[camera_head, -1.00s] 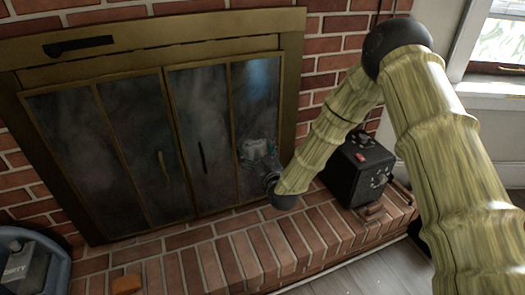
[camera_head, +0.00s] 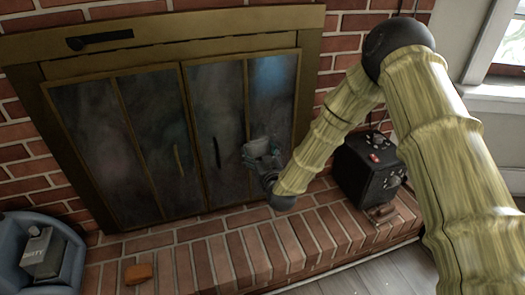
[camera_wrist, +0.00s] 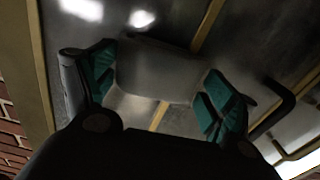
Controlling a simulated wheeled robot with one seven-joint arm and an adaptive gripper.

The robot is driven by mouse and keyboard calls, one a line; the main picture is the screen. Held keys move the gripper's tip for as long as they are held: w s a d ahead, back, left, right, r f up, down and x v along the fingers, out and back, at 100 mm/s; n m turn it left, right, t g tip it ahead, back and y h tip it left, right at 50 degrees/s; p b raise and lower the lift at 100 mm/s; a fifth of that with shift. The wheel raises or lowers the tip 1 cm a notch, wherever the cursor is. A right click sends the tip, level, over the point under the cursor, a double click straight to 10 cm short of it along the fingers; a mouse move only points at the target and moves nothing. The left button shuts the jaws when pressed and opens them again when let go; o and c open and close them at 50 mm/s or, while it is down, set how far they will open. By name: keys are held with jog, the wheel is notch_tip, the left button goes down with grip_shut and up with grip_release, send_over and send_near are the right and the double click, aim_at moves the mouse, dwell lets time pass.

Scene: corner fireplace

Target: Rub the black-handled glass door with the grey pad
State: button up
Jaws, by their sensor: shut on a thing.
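The black-handled glass door (camera_head: 271,100) is the right-hand folding door of the brass-framed fireplace; its upright black handle (camera_head: 217,152) is left of my gripper. My gripper (camera_head: 258,150) is at the lower part of this door's right panels. In the wrist view, its teal-padded fingers (camera_wrist: 160,88) are shut on the grey pad (camera_wrist: 165,68). The pad lies flat toward the smudged glass, over a brass strip between panels; whether it touches cannot be told. The black handle also shows to the right in the wrist view (camera_wrist: 282,105).
The other glass door (camera_head: 140,150) has a brass handle (camera_head: 178,160). A brick hearth (camera_head: 225,250) runs below, with an orange-brown block (camera_head: 139,272) on it. A black box with knobs (camera_head: 368,170) stands right of my forearm. A blue tub (camera_head: 65,225) holding a grey container stands at lower left.

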jog(key=shift+r, duration=0.1)
jog(key=shift+p+v, duration=0.9)
jog(key=shift+v, duration=2.05)
jog(key=shift+p+v, duration=0.3)
jog(key=shift+v, duration=1.2)
notch_tip(320, 180, down, 10)
jog(key=b, duration=1.3)
jog(key=shift+w, duration=0.5)
jog(key=shift+a, duration=0.2)
